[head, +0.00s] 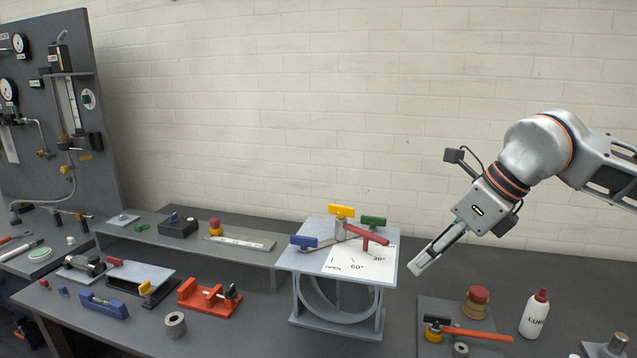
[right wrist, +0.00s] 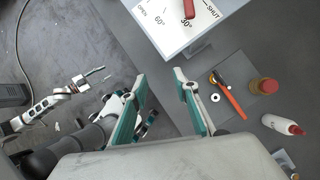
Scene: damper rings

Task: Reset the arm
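My right arm comes in from the right in the head view, with its right gripper (head: 418,264) in the air just right of the damper stand. In the right wrist view the two fingers of the right gripper (right wrist: 160,76) are spread apart with nothing between them. A pale arm at the left of that view looks like my left one; its gripper (right wrist: 92,76) is too small to read. The damper stand (head: 392,262) has a grey ring below and a top plate with an angle scale. A red lever (head: 366,235) and blue, yellow and green handles sit on the plate.
A red clamp (head: 208,298) and a raised shelf (head: 180,231) lie left. A gauge panel (head: 55,100) stands far left.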

